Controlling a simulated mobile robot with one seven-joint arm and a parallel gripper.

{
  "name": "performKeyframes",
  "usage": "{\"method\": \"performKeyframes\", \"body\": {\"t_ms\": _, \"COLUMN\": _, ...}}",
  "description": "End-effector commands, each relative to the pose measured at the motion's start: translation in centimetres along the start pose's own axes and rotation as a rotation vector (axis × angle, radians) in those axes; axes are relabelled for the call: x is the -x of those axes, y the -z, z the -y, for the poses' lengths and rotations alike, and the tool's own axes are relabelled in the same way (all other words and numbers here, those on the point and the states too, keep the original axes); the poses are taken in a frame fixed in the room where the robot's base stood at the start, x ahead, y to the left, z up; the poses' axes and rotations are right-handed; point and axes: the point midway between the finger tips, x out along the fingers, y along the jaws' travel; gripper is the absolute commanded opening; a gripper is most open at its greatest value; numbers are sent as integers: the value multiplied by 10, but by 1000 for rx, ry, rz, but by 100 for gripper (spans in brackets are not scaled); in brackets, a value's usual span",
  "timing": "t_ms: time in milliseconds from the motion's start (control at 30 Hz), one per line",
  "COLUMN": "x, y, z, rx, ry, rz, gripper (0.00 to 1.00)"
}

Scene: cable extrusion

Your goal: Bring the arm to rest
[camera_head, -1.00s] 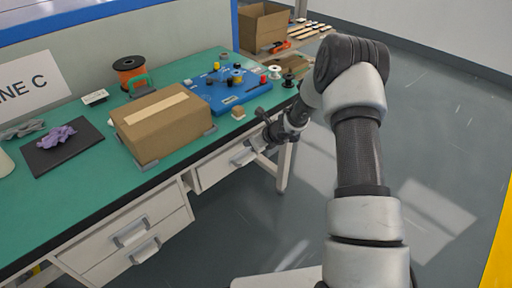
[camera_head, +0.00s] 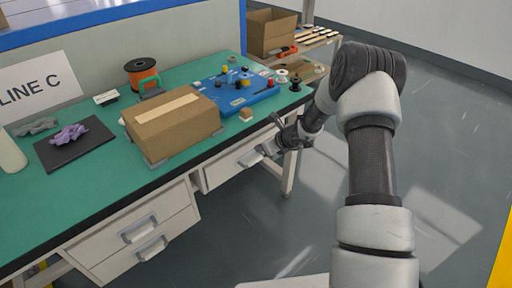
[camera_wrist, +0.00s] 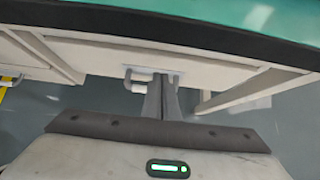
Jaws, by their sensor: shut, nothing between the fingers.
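My arm reaches from the lower right up to a bent elbow and down to my gripper (camera_head: 266,151), which is in front of the bench's edge near a drawer handle. In the wrist view my gripper (camera_wrist: 162,84) shows its two fingers together and empty, pointing at the drawer front. The drawer handle (camera_wrist: 136,80) appears just beside the fingertips. I cannot tell whether the fingers touch it.
The green bench (camera_head: 100,190) holds a cardboard box (camera_head: 172,125), a blue board (camera_head: 236,92), an orange spool (camera_head: 141,73) and a black mat (camera_head: 95,150). An open carton (camera_head: 272,32) stands on a shelf behind. The floor on the right is clear.

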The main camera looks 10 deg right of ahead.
Motion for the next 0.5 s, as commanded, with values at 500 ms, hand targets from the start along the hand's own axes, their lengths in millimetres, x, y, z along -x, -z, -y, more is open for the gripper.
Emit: {"method": "performKeyframes", "body": {"t_ms": 500, "x": 97, "y": 3, "z": 2, "rx": 0, "ry": 1, "rz": -5, "gripper": 0}}
